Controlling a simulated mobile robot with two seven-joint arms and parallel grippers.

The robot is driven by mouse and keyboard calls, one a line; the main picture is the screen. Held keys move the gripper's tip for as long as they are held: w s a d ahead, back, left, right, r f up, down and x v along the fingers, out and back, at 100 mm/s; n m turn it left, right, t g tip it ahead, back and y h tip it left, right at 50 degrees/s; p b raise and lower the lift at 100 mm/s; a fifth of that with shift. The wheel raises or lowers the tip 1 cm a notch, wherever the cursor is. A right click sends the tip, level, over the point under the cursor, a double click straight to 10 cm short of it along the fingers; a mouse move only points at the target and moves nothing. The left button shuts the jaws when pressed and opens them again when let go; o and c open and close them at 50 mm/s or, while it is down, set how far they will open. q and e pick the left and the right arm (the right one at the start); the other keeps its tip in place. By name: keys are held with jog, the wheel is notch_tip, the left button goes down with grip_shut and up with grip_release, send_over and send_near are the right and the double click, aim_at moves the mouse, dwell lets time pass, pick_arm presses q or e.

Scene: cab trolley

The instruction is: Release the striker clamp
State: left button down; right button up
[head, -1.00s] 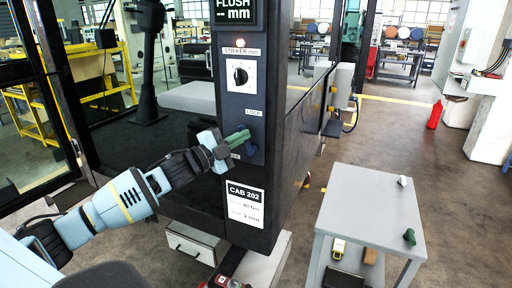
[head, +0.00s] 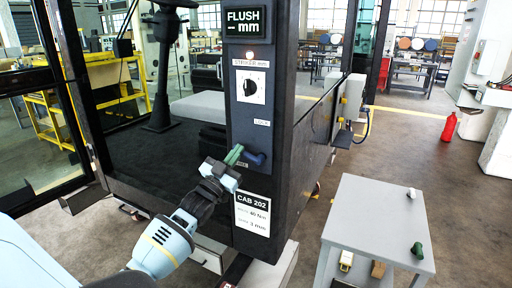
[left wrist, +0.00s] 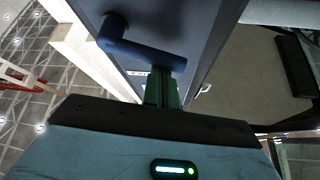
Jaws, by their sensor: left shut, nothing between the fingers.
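The blue clamp lever (head: 256,157) is on the dark cab post, below the LOCK label (head: 262,122); a second small label beside it is partly covered. In the left wrist view the lever (left wrist: 145,54) runs from its round pivot at upper left to a free end just beyond my fingertips. My left gripper (head: 233,154), with green fingers, is shut and empty beside the lever's left end. In the left wrist view the closed fingers (left wrist: 163,86) point at that end; I cannot tell whether they touch it. My right gripper is not in view.
Above the lever are a striker dial (head: 251,87), a lit lamp (head: 250,54) and a FLUSH mm display (head: 246,20). A CAB 202 card (head: 252,213) is below. A grey trolley (head: 375,215) with small objects stands right of the post. Open floor lies beyond it.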

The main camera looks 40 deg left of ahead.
pick_arm(q)
jog(key=n+y, duration=0.1)
jog(key=f+n, duration=0.1)
jog(key=n+y, duration=0.1)
jog(key=shift+a+f+n+y, duration=0.25)
jog(key=shift+f+n+y, duration=0.05)
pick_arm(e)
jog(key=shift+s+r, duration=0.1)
pick_arm(q)
jog(key=shift+f, duration=0.2)
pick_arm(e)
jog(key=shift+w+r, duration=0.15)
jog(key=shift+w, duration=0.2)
